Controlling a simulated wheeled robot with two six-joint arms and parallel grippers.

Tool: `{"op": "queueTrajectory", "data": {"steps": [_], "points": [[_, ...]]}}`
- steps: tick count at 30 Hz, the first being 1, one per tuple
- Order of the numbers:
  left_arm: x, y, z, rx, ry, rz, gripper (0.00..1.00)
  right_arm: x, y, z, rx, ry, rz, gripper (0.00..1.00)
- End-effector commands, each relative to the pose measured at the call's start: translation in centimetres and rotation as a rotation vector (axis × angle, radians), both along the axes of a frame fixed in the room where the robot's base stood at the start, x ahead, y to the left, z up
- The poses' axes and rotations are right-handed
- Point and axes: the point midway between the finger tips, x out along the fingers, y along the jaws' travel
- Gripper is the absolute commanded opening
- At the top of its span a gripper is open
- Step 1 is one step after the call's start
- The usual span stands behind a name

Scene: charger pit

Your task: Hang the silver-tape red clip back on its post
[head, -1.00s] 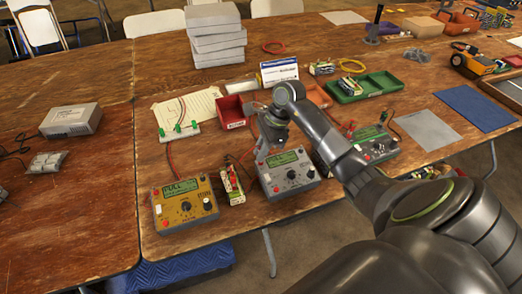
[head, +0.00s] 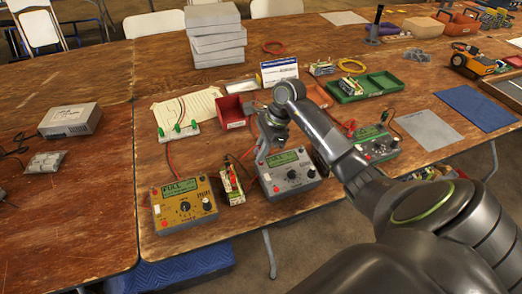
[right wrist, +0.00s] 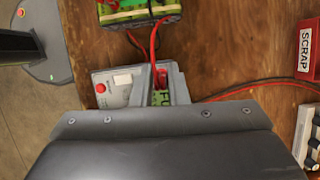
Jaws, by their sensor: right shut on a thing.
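My right gripper (head: 262,156) points down at the back left edge of the silver-grey charger (head: 292,178). In the right wrist view, its jaws (right wrist: 160,84) are shut on a red clip (right wrist: 161,76), with a red lead running up from it. I cannot make out silver tape on the clip. The charger also shows in the right wrist view (right wrist: 110,90), its green screen partly hidden by the gripper. A white rack with green posts (head: 180,132) stands on paper at the back left. The clip's own post cannot be made out. My left gripper is out of view.
A yellow charger (head: 183,207) and a battery pack (head: 231,184) stand left of the silver-grey charger. A red scrap bin (head: 231,112) is behind the gripper. A teal charger (head: 376,146) stands right, past my arm. Red leads cross the table.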

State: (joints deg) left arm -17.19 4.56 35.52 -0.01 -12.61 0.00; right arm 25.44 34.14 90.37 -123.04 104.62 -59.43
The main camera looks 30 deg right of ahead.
Motion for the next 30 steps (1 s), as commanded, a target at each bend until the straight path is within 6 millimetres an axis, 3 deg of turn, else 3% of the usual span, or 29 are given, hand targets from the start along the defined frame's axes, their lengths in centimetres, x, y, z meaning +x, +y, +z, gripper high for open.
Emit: {"op": "queueTrajectory", "data": {"steps": [11, 12, 17, 30], "points": [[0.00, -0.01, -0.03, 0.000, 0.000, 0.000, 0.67, 0.00, 0.01, 0.04, 0.000, 0.000, 0.000, 0.01], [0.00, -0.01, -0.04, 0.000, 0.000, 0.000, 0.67, 0.00, 0.01, 0.03, 0.000, 0.000, 0.001, 0.19], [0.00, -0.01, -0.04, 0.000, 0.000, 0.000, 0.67, 0.00, 0.01, 0.02, 0.000, 0.000, 0.001, 0.39], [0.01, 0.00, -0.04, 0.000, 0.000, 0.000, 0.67, -0.01, 0.02, -0.01, 0.000, 0.000, 0.000, 0.39]]}}
